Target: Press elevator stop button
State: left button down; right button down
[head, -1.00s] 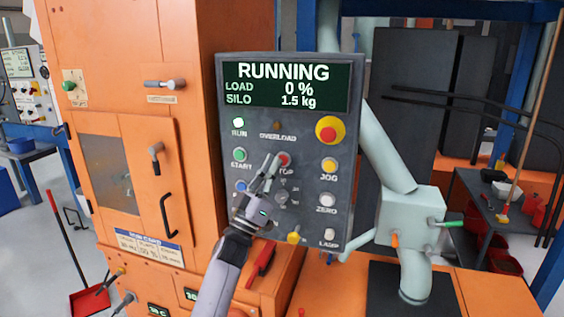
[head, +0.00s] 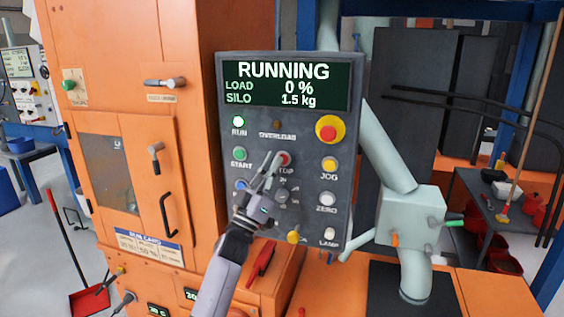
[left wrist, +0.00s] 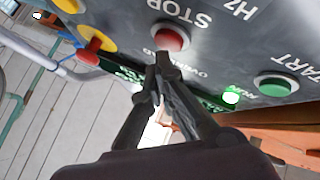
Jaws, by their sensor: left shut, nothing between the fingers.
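The red STOP button (head: 284,159) sits on the grey control panel (head: 262,222), right of the green START button (head: 240,154). The panel display (head: 287,84) reads RUNNING, LOAD 0 % and SILO 1.5 kg, and the RUN lamp (head: 238,121) is lit. My right gripper is not in view.
A red-on-yellow emergency button (head: 330,129) and the yellow JOG button (head: 329,169) are on the panel's right side. A yellow-tipped knob (head: 293,237) is at its lower edge. A pale pipe (head: 387,150) stands to the right, and the orange cabinet (head: 120,60) is to the left.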

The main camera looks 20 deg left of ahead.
pick_arm(q)
jog(key=shift+w+b, duration=0.3)
jog(key=shift+w, duration=0.2)
dwell(0.7)
dwell(0.3)
jog(key=shift+s+p, duration=0.75)
jog(key=shift+s, duration=0.1)
jog(key=s+p, duration=0.3)
jog(key=s, duration=0.2)
jog(key=shift+a+p, duration=0.1)
jog(key=shift+p, duration=0.25)
